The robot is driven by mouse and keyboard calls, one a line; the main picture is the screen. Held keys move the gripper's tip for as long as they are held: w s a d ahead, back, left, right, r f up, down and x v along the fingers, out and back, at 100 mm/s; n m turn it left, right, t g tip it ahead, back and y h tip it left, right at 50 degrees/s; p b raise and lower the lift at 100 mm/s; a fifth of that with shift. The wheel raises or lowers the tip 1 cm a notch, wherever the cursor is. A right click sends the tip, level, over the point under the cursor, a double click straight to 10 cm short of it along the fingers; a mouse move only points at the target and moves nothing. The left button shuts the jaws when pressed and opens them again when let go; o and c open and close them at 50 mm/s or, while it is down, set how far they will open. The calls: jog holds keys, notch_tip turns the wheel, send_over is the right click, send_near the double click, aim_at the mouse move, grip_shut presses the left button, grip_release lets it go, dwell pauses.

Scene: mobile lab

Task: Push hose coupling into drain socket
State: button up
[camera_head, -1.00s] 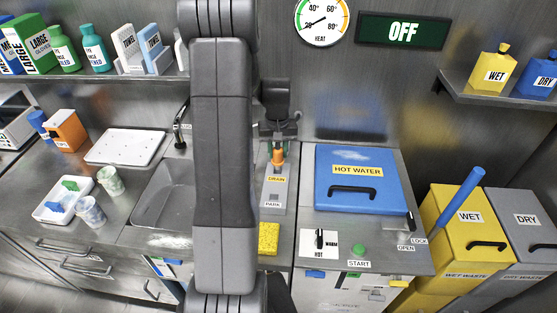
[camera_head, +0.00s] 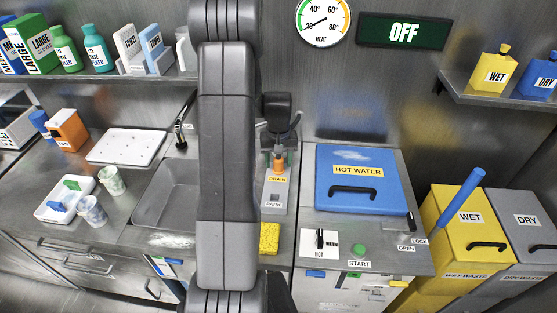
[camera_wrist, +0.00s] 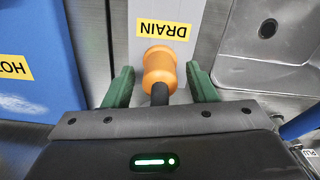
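The orange hose coupling (camera_wrist: 160,70) stands at the drain station, beside the yellow DRAIN label (camera_wrist: 163,29); a black hose end (camera_wrist: 159,95) runs from it towards my wrist. It also shows in the head view (camera_head: 279,165). My gripper (camera_wrist: 159,68) is open, with one green finger on each side of the coupling and a visible gap on both sides. The drain socket itself is hidden beneath the coupling, so I cannot tell how deep the coupling sits. The grey drain panel (camera_head: 268,208) also carries a PARK label.
The blue HOT WATER lid (camera_head: 358,208) is close on the right in the head view. A metal sink (camera_head: 170,200) lies to the left. A yellow sponge (camera_head: 269,237) sits in front of the panel. The back wall is close behind my gripper.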

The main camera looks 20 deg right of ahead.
notch_tip(320, 180, up, 12)
jog(key=shift+r+b, duration=0.15)
jog(key=shift+b, duration=0.3)
dwell(0.4)
notch_tip(320, 180, down, 12)
jog(key=shift+f+p, duration=0.15)
jog(key=shift+p, duration=0.45)
jog(key=shift+r+b, duration=0.3)
jog(key=shift+r, duration=1.45)
jog(key=shift+f, duration=0.1)
